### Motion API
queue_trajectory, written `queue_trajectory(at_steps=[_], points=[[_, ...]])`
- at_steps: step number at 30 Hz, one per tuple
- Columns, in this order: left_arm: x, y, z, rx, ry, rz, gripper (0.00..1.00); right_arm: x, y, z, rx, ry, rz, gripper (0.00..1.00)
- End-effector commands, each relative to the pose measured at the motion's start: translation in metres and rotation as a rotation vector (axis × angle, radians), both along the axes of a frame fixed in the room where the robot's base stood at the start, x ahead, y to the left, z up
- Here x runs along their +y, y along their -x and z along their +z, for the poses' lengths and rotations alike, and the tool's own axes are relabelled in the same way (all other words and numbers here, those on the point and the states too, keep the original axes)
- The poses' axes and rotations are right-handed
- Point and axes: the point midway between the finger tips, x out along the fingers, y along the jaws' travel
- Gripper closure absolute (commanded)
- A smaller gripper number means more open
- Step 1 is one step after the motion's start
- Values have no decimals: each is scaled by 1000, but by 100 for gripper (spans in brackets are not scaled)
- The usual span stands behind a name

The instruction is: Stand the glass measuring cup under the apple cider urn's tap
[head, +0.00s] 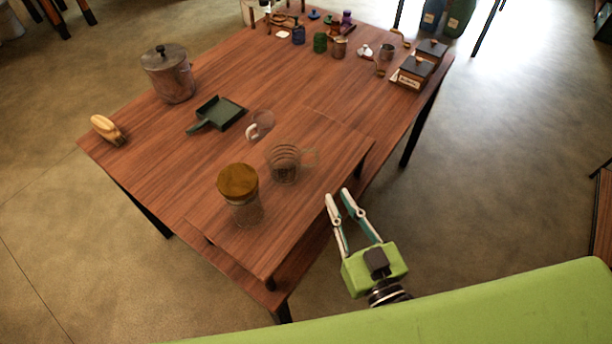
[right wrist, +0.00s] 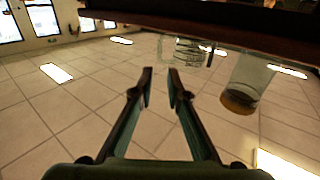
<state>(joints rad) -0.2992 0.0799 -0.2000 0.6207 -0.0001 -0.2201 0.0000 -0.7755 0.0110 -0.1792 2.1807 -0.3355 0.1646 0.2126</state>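The glass measuring cup (head: 284,163) stands upright on the near raised board of the wooden table, its handle toward the right. My right gripper (head: 337,195) is open and empty, beyond the board's right edge, apart from the cup. The right wrist view, which looks upside down, shows the open fingers (right wrist: 160,72) and the cup (right wrist: 188,52) ahead of them. A lidded metal pot (head: 170,78) stands at the table's left; I make out no tap on it and cannot tell whether it is the apple cider urn. My left gripper is not in view.
A jar with a brown lid (head: 238,182) stands left of the cup. A white-handled glass mug (head: 261,124) is behind it. A dark dustpan (head: 219,112) and a brush (head: 107,129) lie leftward. Lidded boxes (head: 414,69) and small items fill the far end. The table's middle is mostly clear.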

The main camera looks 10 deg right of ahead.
Motion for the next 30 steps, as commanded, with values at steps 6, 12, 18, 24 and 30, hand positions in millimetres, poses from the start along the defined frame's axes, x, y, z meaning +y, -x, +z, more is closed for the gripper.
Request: queue_trajectory(at_steps=[6, 12, 18, 24, 30], points=[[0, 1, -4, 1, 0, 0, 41, 2, -5, 1, 0, 0, 5, 85], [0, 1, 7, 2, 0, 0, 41, 10, -41, 3, -1, -2, 4, 85], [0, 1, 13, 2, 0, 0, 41, 15, -70, 1, 2, 0, 5, 85], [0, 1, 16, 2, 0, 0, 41, 17, -82, 0, 3, 0, 5, 85], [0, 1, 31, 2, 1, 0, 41, 19, -108, 2, 2, -2, 4, 85]])
